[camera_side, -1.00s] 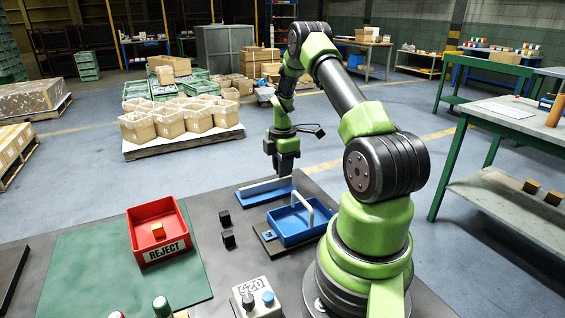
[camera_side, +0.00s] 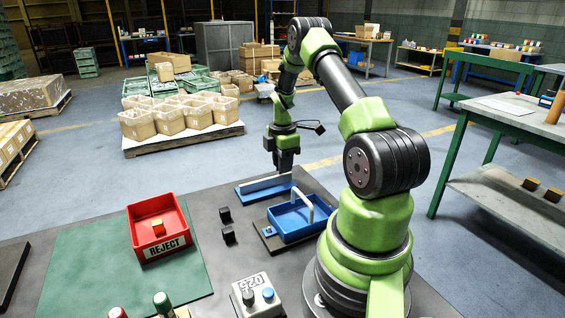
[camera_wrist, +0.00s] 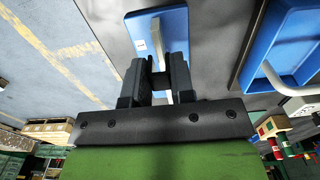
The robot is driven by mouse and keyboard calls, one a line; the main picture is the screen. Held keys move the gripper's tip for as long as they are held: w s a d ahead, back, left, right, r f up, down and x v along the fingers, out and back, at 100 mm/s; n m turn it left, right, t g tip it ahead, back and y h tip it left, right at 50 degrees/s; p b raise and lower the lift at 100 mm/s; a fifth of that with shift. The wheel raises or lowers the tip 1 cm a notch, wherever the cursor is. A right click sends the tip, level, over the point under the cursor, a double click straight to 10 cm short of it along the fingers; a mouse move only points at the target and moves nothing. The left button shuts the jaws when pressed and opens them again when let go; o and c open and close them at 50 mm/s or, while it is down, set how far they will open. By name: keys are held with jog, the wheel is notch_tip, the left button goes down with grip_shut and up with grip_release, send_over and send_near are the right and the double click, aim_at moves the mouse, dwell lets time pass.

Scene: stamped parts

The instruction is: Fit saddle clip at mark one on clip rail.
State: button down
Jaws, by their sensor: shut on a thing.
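The clip rail is a pale upright strip on a blue base (camera_side: 262,191), at the far end of the dark table in the side view. In the wrist view its blue base (camera_wrist: 174,28) shows beyond the fingertips, with a small white label on it. My gripper (camera_side: 285,171) points down over the right end of the rail. In the wrist view my gripper (camera_wrist: 157,72) is shut on a small dark piece, seemingly the saddle clip (camera_wrist: 159,81), mostly hidden between the fingers. Whether the clip touches the rail, I cannot tell.
A blue tray with a pale handle (camera_side: 290,236) stands right of the rail, nearer the arm's base. Two black blocks (camera_side: 226,215) lie left of the tray. A red reject bin (camera_side: 143,251) with an orange block inside stands on a green mat. A control box (camera_side: 257,297) is at the front.

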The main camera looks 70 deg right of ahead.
jog(key=shift+f, duration=1.6)
jog(key=c, duration=0.9)
grip_release()
notch_tip(320, 180, up, 10)
jog(key=shift+f, duration=0.1)
